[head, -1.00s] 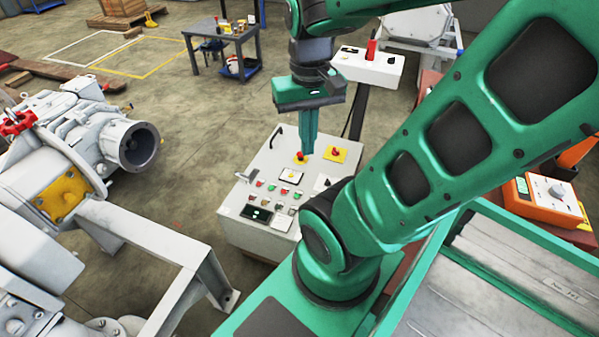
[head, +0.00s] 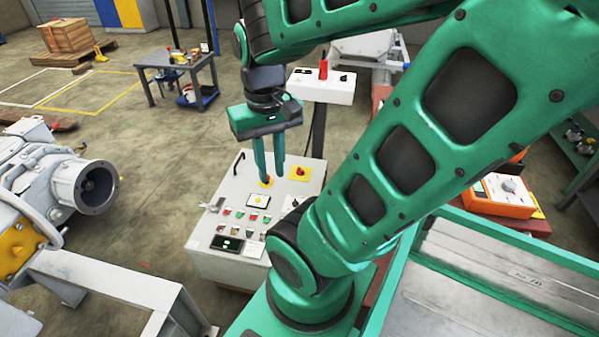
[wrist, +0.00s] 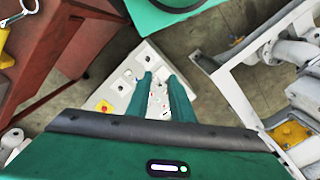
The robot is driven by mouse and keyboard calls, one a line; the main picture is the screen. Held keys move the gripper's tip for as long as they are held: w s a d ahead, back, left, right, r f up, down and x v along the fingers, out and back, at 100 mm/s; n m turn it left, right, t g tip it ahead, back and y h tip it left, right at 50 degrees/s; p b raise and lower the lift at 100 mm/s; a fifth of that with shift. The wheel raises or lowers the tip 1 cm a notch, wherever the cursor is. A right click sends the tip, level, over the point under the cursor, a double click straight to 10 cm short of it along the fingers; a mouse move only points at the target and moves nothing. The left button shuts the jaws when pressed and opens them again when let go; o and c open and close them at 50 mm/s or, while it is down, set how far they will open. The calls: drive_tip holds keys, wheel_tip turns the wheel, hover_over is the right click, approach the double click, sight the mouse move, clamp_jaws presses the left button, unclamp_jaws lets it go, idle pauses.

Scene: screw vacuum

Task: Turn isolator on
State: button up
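A light grey control cabinet (head: 212,250) stands below my gripper, with a sloped panel of buttons on top. Two red knobs on yellow plates sit along its far part: the left knob (head: 266,181) and the right knob (head: 299,172). I cannot tell which is the isolator. My gripper (head: 270,180) points down over the panel, its fingers apart with nothing between them. Its tips overlap the left knob in the head view; contact cannot be told. In the wrist view the fingers (wrist: 158,80) are also apart, and one red knob (wrist: 103,107) shows left of them.
Grey pump machinery (head: 60,185) is at left, with a white frame (head: 130,290) in front. An orange device (head: 500,195) lies at right. Open floor lies between the cabinet and the blue-grey table (head: 180,65).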

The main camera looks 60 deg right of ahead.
drive_tip(key=o, duration=0.5)
drive_tip(key=shift+s+d+r, duration=0.15)
drive_tip(key=shift+d+r, duration=0.1)
drive_tip(key=shift+r, duration=0.05)
drive_tip(key=shift+o, duration=0.3)
drive_tip(key=w+d+f+h, duration=0.1)
drive_tip(key=w+d+f, duration=0.1)
drive_tip(key=w+d, duration=0.8)
drive_tip(key=shift+w+d+f+n, duration=0.15)
drive_tip(key=shift+d+f+n, duration=0.05)
drive_tip(key=shift+f+n, duration=0.2)
drive_tip(key=t+h, duration=0.1)
drive_tip(key=t, duration=0.3)
hover_over(301, 170)
drive_tip(key=s+a, duration=0.1)
drive_tip(key=s, duration=0.2)
wheel_tip(301, 170, down, 36)
drive_tip(key=x, duration=1)
drive_tip(key=shift+a, duration=0.15)
drive_tip(key=shift+s, duration=0.1)
drive_tip(key=c, duration=1)
